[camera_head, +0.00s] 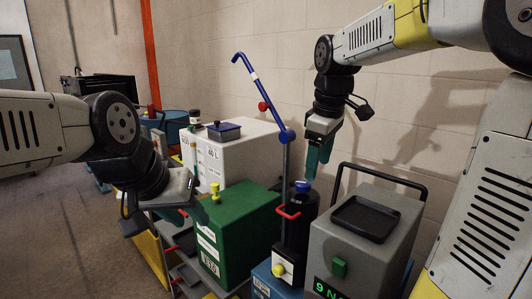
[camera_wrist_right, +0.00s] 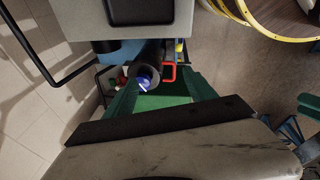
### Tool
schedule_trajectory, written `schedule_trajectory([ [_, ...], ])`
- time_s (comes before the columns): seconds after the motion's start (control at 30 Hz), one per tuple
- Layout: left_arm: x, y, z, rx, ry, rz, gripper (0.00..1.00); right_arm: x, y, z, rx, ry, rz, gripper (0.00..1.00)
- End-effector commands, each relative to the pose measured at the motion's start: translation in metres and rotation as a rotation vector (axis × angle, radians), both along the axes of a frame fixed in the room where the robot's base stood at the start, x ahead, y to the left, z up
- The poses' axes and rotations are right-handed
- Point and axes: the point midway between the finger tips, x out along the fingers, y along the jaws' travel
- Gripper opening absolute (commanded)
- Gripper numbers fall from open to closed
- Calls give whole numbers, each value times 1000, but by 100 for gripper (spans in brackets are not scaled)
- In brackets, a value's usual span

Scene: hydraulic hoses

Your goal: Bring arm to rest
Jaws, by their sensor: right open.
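My right gripper (camera_head: 317,162) points down with its green fingers, above and near the blue cap (camera_head: 303,186) of a black cylinder (camera_head: 297,226). In the right wrist view the fingers are apart (camera_wrist_right: 163,84). The blue cap (camera_wrist_right: 143,82) shows between them, with no clear sign of contact. My left gripper (camera_head: 190,212) is at the left, beside and in front of the green box (camera_head: 236,232). Its wrist hides much of it, so its opening is unclear.
A grey box (camera_head: 372,245) with a black handle stands right of the cylinder. A blue pump lever (camera_head: 262,93) rises behind it. A white tank (camera_head: 238,152) stands behind the green box. A beige wall closes off the back; floor is clear at left.

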Motion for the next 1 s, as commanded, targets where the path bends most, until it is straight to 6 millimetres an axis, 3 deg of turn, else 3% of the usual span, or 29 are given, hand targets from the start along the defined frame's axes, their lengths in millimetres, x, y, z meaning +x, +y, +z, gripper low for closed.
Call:
schedule_trajectory([
  [0.03, 0, 0, 0, 0, 0, 0, 36, -18, -2, 2, 26, -27, -71, 64],
  [0.3, 0, 0, 0, 0, 0, 0, 36, -96, -11, -11, 227, -140, -476, 64],
  [0.5, 0, 0, 0, 0, 0, 0, 36, -139, -13, -32, 388, -184, -719, 64],
  [0.7, 0, 0, 0, 0, 0, 0, 36, -156, -12, -44, 472, -196, -829, 64],
  [1.0, 0, 0, 0, 0, 0, 0, 36, -158, -12, -45, 481, -196, -842, 64],
])
